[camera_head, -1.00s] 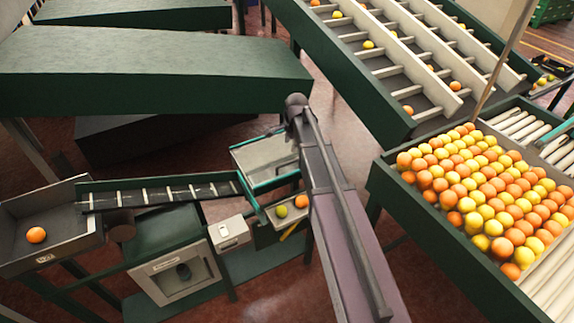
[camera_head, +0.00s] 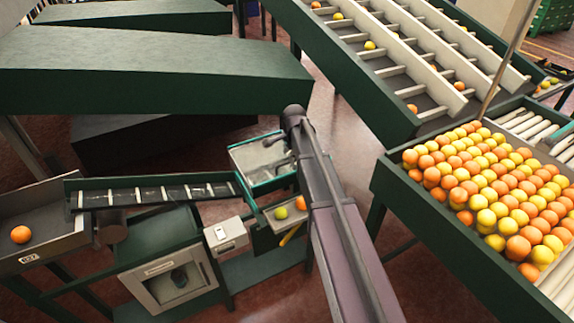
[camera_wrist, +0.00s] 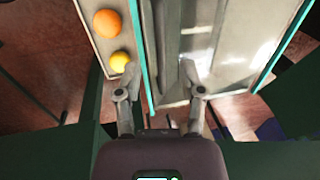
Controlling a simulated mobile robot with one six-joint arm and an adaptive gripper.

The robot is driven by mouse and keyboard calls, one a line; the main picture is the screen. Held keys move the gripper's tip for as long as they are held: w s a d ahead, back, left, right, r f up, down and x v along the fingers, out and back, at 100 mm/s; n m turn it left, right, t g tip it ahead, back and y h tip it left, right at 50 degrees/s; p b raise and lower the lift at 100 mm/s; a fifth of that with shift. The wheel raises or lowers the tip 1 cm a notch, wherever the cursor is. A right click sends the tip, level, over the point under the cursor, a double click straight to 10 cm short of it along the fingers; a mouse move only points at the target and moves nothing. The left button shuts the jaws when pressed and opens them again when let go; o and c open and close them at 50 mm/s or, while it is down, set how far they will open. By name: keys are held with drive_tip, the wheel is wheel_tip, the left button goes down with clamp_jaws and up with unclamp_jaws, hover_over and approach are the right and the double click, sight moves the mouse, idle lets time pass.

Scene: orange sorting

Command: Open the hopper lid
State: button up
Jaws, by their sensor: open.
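The hopper appears to be the teal-rimmed grey box (camera_head: 248,158) at the end of the small conveyor in the head view. Its recessed inside shows, and my arm's end covers its right side. In the wrist view, the box's teal edge (camera_wrist: 148,60) runs between my finger tips. A pale grey panel, perhaps the lid (camera_wrist: 222,45), lies to the right; I cannot tell lid from wall for certain. My gripper (camera_wrist: 160,75) is open, its fingers spread at the box's near end. Nothing is held; contact is unclear.
A narrow tray (camera_wrist: 97,55) beside the box holds an orange and a yellow fruit. The conveyor (camera_head: 150,191) leads left to a grey tray (camera_head: 40,212) with one orange. A small switch box (camera_head: 226,235) stands near. A large fruit-filled table (camera_head: 440,240) is at right.

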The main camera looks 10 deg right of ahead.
sight(288, 163)
drive_tip(key=shift+w+a+f+b, duration=0.1)
drive_tip(key=shift+w+f+b, duration=0.1)
drive_tip(key=shift+f+b, duration=0.65)
drive_tip(key=shift+w+f+b, duration=0.15)
drive_tip(key=shift+f+b, duration=0.5)
drive_tip(key=shift+f, duration=0.3)
clamp_jaws()
drive_tip(key=shift+a, duration=0.25)
drive_tip(key=shift+d, duration=0.2)
drive_tip(key=shift+r, duration=0.2)
